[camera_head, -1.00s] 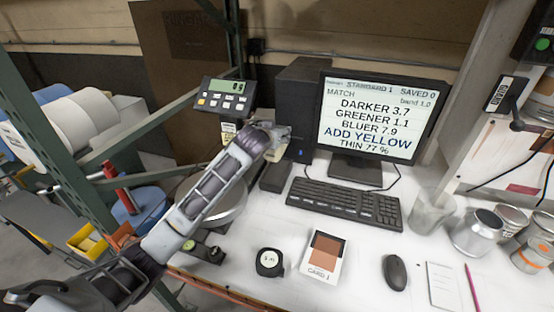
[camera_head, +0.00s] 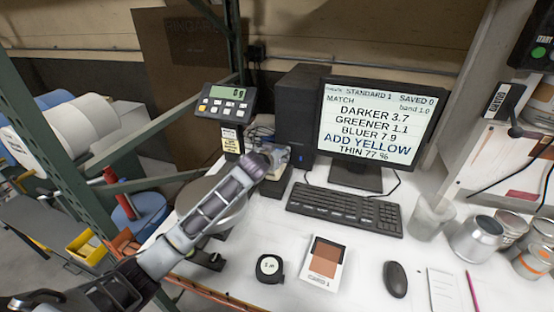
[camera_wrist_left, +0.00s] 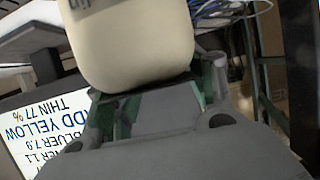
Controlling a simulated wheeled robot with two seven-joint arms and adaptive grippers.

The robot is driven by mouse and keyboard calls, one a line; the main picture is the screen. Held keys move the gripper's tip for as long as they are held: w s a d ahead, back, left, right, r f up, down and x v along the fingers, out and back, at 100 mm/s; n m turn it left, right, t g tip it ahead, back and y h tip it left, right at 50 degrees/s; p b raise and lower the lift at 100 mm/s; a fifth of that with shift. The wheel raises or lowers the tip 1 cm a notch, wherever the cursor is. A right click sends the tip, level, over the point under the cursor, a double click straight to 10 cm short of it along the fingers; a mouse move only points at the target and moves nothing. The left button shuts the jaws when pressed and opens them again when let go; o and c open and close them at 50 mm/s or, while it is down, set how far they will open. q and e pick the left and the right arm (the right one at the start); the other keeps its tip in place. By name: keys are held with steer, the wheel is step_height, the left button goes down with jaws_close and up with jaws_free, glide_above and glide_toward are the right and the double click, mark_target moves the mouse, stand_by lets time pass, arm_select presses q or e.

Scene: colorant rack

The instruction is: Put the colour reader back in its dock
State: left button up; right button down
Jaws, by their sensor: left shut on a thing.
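The colour reader is the cream, rounded body (camera_wrist_left: 135,45) that fills the top middle of the left wrist view. My left gripper (camera_wrist_left: 150,98) is shut on it. In the head view my left gripper (camera_head: 268,161) is beside the computer tower, with only a small pale part of the reader (camera_head: 281,153) showing past it. A low black block (camera_head: 278,184), which looks like the dock, lies just below the gripper, left of the keyboard. The arm hides part of it, and I cannot tell whether the reader touches it. My right gripper is not in view.
The monitor (camera_head: 375,120) and black tower (camera_head: 306,105) stand behind the keyboard (camera_head: 343,208). A scale display (camera_head: 226,102) and round scale pan (camera_head: 212,205) are left, partly behind my arm. A tape measure (camera_head: 269,268), colour card (camera_head: 325,262) and mouse (camera_head: 395,279) lie in front.

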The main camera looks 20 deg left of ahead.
arm_select(q)
steer(key=shift+f, duration=1.3)
steer(key=shift+f, duration=0.1)
steer(key=o, duration=1.7)
steer(key=shift+f, duration=0.1)
steer(key=shift+c, duration=0.2)
steer(key=shift+s, duration=0.1)
steer(key=v, duration=1.2)
steer(key=shift+b, duration=0.4)
